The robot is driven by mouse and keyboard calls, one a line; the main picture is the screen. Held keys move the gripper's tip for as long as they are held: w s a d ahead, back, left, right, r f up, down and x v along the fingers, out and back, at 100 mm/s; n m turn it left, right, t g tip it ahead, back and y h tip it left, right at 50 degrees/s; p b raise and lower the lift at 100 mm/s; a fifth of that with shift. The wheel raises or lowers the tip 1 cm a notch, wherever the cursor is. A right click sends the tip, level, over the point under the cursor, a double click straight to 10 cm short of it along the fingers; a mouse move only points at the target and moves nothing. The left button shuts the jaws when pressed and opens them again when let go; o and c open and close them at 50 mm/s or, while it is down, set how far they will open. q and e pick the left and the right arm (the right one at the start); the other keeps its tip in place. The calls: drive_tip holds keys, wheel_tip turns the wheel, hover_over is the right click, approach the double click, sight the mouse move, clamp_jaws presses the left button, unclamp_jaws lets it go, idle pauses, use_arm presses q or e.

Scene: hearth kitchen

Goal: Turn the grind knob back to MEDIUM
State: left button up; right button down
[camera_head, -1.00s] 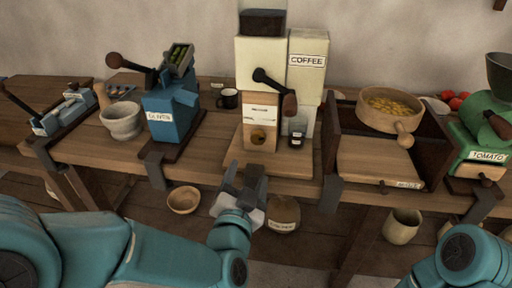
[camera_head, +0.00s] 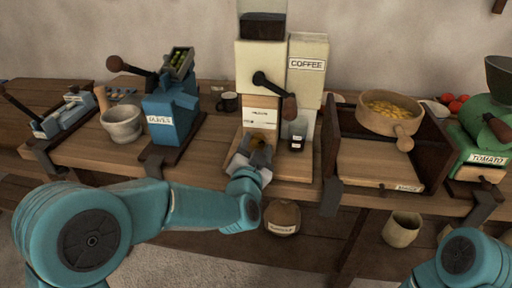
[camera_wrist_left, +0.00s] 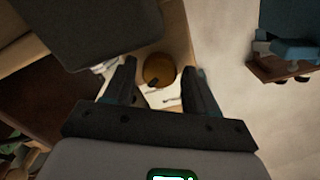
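The cream coffee grinder (camera_head: 258,65) stands at the back middle of the bench, with a dark crank and a pale label on its front. The round brass grind knob (camera_wrist_left: 158,69) shows in the left wrist view, with a dark pointer on it and a pale marked plate beside it. The plate's words are too small to read. My left gripper (camera_head: 257,148) is in front of the knob and partly hides it in the head view. Its fingers are open, one to each side of the knob, with gaps visible. My right gripper is out of view; only part of its arm shows.
A COFFEE canister (camera_head: 307,68) and a small dark jar (camera_head: 297,138) stand close right of the grinder. A black mug (camera_head: 228,101) is to its left. Further left is the blue olive press (camera_head: 172,117); right is a wooden box holding a sieve (camera_head: 390,118).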

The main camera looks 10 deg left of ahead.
use_arm(q)
drive_tip(key=c, duration=0.7)
drive_tip(key=shift+f, duration=0.1)
drive_tip(key=shift+f+n+b, duration=0.1)
drive_tip(key=shift+n+b, duration=0.8)
drive_tip(key=shift+b, duration=0.15)
drive_tip(key=n+b, duration=0.3)
drive_tip(key=shift+f, duration=0.1)
drive_tip(key=n+b, duration=0.3)
drive_tip(key=n, duration=0.1)
drive_tip(key=shift+d+n, duration=0.1)
drive_tip(key=shift+n, duration=0.2)
drive_tip(key=shift+r+n+b, duration=0.2)
drive_tip(key=shift+n+b, duration=0.6)
drive_tip(key=shift+n, duration=0.3)
